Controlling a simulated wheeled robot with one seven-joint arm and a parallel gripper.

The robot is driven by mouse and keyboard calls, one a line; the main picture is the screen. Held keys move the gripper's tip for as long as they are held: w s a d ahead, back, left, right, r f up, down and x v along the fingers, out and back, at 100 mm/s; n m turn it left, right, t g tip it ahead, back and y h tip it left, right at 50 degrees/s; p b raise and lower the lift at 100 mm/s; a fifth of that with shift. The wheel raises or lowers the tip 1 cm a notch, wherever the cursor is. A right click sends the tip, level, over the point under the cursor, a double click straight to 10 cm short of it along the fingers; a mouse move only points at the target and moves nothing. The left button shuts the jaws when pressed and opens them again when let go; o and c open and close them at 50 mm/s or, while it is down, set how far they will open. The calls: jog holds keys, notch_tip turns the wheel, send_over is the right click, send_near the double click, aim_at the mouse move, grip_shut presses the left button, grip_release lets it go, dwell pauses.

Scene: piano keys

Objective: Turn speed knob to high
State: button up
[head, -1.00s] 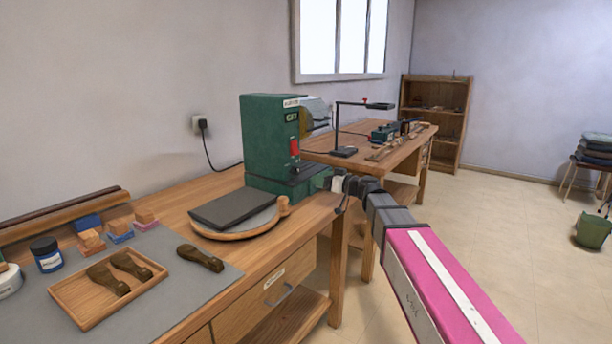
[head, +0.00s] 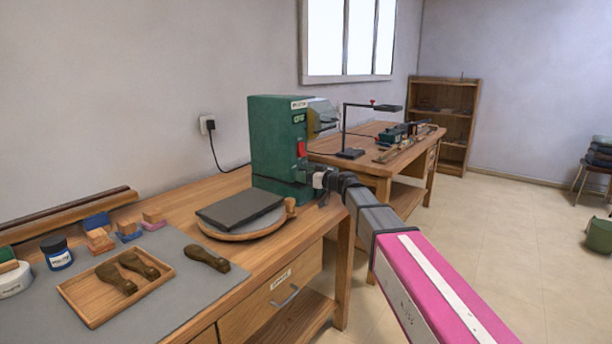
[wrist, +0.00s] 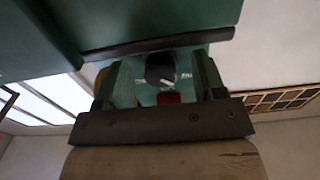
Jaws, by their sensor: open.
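The green machine (head: 275,135) stands on the wooden workbench, with a red switch (head: 301,148) on its front. In the wrist view, a round black knob (wrist: 160,68) with white marks beside it sits on the machine's green face. The red switch (wrist: 168,97) shows close by it. My gripper (wrist: 162,80) is open, with one finger on each side of the knob in the picture; I cannot tell whether either touches it. In the head view, my gripper (head: 318,178) is at the machine's lower front, and my wrist hides the knob.
A round wooden disc with a dark plate (head: 240,207) lies in front of the machine. A wooden tray (head: 95,295) with brown-handled tools is on the grey mat (head: 190,285). A second bench (head: 360,160) stands behind.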

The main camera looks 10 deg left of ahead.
jog(key=shift+a, duration=0.15)
jog(key=c, duration=0.9)
dwell(0.7)
jog(key=o, duration=0.9)
jog(key=v, duration=1.1)
jog(key=shift+c, duration=0.2)
